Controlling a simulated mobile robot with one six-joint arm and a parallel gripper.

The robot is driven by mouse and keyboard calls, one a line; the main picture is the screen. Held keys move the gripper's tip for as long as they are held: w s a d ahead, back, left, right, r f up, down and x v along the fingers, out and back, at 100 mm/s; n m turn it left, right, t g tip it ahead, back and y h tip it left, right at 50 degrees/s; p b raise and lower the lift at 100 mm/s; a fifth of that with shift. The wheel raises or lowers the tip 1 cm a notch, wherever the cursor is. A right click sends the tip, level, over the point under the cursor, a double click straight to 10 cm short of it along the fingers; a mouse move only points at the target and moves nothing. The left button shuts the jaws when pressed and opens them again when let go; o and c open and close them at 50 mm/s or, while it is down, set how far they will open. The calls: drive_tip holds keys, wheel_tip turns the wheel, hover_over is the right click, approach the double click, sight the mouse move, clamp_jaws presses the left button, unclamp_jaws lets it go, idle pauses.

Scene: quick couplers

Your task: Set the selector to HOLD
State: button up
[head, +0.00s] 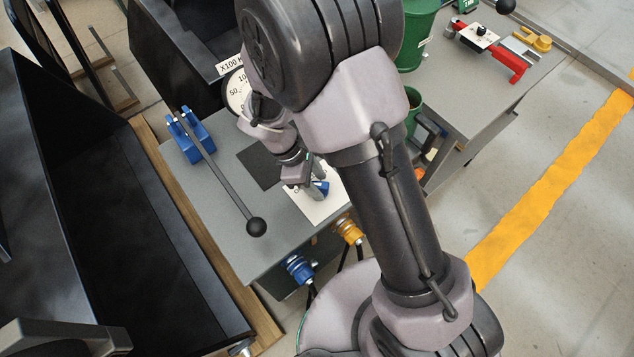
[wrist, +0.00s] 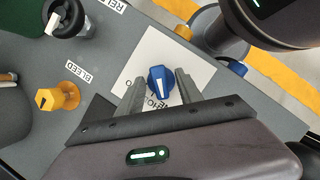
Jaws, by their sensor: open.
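The selector is a blue knob (wrist: 158,72) with a white pointer line, on a white plate (wrist: 150,45) in the wrist view. The line runs roughly up and down in that view. Lettering on the plate is partly covered; "HO" and "VE" show near the jaws, and I cannot tell which mark the pointer meets. My gripper (wrist: 160,80) is open, with one finger on each side of the knob; contact is unclear. In the head view the blue knob (head: 322,188) shows beside my gripper (head: 312,184), partly hidden by it.
A yellow knob (wrist: 57,97) labelled BLEED and a black-and-white knob (wrist: 65,18) stand to the left in the wrist view. A long lever with a black ball (head: 256,227) crosses the grey bench (head: 215,210). Blue (head: 299,268) and yellow (head: 349,231) couplers sit at its front.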

clamp_jaws()
drive_tip(key=shift+r, duration=0.1)
drive_tip(key=m+g+p, duration=0.1)
drive_tip(key=m+p, duration=0.1)
drive_tip(key=m, duration=0.1)
drive_tip(key=shift+w+r+m, duration=0.1)
drive_tip(key=shift+m, duration=0.3)
drive_tip(key=shift+w+d+m+g+y+p, duration=0.1)
drive_tip(key=shift+m+g+y+p, duration=0.4)
drive_tip(key=shift+m, duration=0.75)
drive_tip(key=shift+d+m+g+y+p, duration=0.1)
drive_tip(key=shift+m+g+y+p, duration=0.35)
drive_tip(key=shift+m, duration=0.8)
unclamp_jaws()
